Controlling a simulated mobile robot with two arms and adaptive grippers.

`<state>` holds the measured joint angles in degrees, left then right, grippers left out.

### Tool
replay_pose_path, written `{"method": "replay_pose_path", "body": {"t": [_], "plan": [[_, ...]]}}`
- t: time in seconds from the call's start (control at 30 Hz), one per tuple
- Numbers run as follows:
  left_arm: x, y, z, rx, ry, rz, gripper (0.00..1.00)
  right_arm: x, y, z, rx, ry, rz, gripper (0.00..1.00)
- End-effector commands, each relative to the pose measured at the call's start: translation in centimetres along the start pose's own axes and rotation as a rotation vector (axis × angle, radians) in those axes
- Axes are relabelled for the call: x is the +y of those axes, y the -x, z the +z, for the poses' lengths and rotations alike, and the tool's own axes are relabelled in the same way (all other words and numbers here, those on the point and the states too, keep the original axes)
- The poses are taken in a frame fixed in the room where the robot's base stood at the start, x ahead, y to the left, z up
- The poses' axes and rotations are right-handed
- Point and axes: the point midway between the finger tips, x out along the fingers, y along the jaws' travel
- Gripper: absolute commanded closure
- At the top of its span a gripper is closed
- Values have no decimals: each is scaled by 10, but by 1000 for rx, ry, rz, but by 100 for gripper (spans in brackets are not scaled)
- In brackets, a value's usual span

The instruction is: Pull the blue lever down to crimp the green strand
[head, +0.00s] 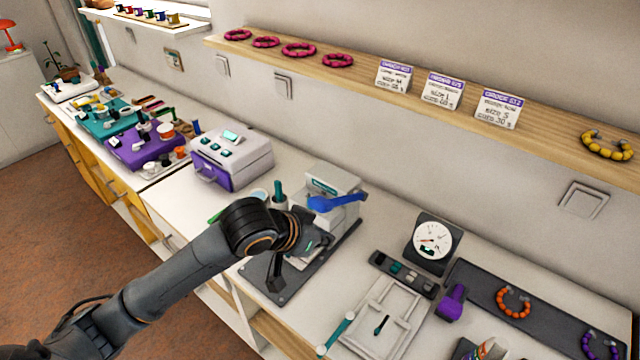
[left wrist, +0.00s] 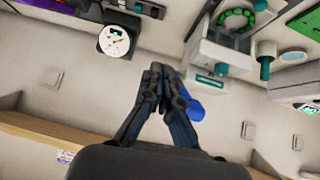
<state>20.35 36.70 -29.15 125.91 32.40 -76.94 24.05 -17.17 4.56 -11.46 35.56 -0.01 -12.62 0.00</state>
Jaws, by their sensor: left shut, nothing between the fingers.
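The blue lever (head: 337,202) sticks out from the top of the grey crimp press (head: 336,181) and looks roughly level. In the left wrist view the blue lever (left wrist: 192,107) shows partly behind my fingers, beside the press (left wrist: 222,56). The green strand (left wrist: 237,20) is a ring of green beads by the press in that view; my arm mostly hides it in the head view. My right gripper is not in view.
A dial gauge (head: 433,239) and a white frame tray (head: 383,318) stand right of the press. A grey and purple case (head: 231,157) stands to its left. A wooden shelf (head: 550,144) runs along the wall above the bench.

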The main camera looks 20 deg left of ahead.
Motion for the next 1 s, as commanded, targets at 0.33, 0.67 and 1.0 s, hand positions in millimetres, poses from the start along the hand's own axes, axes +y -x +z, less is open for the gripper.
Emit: {"method": "replay_pose_path", "body": {"t": [0.33,0.67,1.0], "plan": [[-24,76,-78,40,-33,-40,100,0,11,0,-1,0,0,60],[-43,115,-104,44,11,-76,100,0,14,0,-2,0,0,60],[-44,117,-105,44,16,-77,100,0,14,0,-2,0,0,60]]}}
